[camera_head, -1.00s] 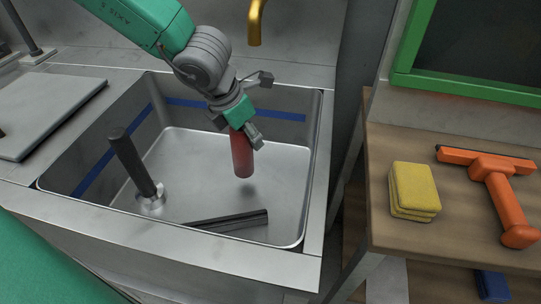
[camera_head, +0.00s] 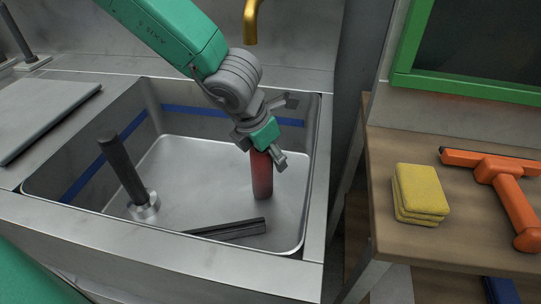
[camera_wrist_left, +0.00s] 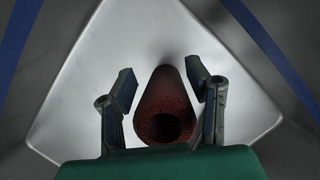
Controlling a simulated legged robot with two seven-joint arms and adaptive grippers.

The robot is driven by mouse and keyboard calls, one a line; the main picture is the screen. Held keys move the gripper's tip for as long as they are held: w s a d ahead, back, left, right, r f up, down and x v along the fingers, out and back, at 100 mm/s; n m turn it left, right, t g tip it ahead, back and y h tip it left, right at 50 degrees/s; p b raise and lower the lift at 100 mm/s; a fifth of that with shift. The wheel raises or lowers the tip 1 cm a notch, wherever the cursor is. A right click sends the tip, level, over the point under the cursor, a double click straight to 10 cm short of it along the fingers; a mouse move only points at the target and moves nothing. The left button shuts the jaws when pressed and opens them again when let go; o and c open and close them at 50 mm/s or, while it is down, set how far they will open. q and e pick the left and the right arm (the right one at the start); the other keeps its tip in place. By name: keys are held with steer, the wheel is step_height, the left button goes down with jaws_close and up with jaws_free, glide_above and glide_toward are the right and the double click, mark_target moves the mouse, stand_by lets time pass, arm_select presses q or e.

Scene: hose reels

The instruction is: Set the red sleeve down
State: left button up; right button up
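The red sleeve (camera_head: 262,176) hangs upright below my left gripper (camera_head: 268,146) over the right part of the sink (camera_head: 172,240). Its lower end is near the sink floor; I cannot tell whether it touches. In the left wrist view the sleeve (camera_wrist_left: 165,105) lies between the two fingers of the left gripper (camera_wrist_left: 160,84), with its dark hollow end toward the camera. My right gripper is not in view.
A dark upright rod (camera_head: 122,168) on a round base stands at the sink's left. A dark bar (camera_head: 228,229) lies on the sink floor in front of the sleeve. A brass tap (camera_head: 251,22) hangs behind.

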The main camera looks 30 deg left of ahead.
arm_select(q)
steer(key=shift+o, duration=0.2)
steer(key=shift+d, duration=0.1)
steer(key=shift+r, duration=0.1)
steer(key=shift+p+v, duration=2.8)
steer(key=shift+v, duration=3.2)
